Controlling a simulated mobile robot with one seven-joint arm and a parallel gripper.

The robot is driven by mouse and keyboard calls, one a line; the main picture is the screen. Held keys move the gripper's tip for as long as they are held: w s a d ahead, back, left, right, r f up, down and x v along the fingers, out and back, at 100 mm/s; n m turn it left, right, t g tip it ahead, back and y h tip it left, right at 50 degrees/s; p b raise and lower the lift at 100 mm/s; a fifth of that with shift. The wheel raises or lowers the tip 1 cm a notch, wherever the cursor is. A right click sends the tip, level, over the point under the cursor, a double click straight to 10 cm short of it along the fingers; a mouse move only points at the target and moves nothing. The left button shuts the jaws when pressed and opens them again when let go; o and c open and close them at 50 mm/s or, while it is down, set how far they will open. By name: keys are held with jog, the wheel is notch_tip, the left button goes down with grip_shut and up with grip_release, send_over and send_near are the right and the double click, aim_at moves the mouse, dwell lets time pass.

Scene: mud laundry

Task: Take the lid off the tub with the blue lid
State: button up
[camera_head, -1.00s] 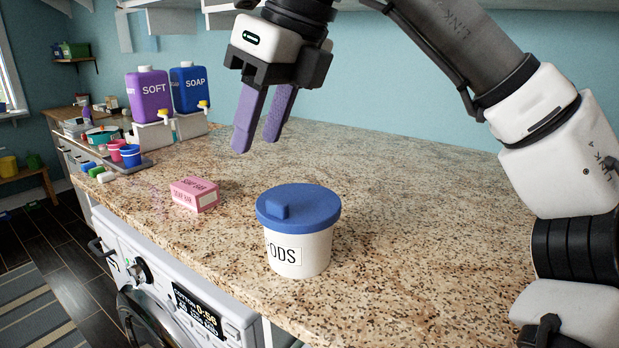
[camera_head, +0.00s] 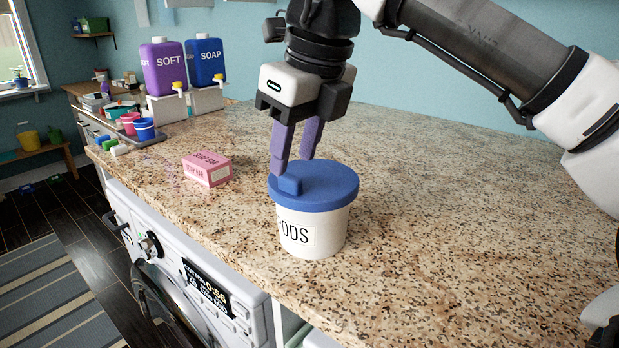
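A white tub (camera_head: 317,234) with a label reading "PODS" stands upright on the granite counter. Its round blue lid (camera_head: 330,190) sits on top, with a small raised blue block (camera_head: 290,186) near its left edge. My gripper (camera_head: 293,168) points down over the left part of the lid, its two purple fingers apart. The nearer fingertip is at or just above the raised block, and the other is behind it to the right. I cannot tell whether either finger touches the lid or block.
A pink soap box (camera_head: 207,169) lies left of the tub. The purple SOFT (camera_head: 163,68) and blue SOAP (camera_head: 206,62) dispensers stand farther back, near a tray (camera_head: 150,138) with cups. The counter (camera_head: 450,220) is clear to the right. A washing machine (camera_head: 190,265) is below the front edge.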

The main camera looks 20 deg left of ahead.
aim_at(290, 177)
jog(key=shift+x, duration=1.8)
jog(key=shift+w, duration=0.15)
grip_shut()
jog(key=shift+r, duration=0.15)
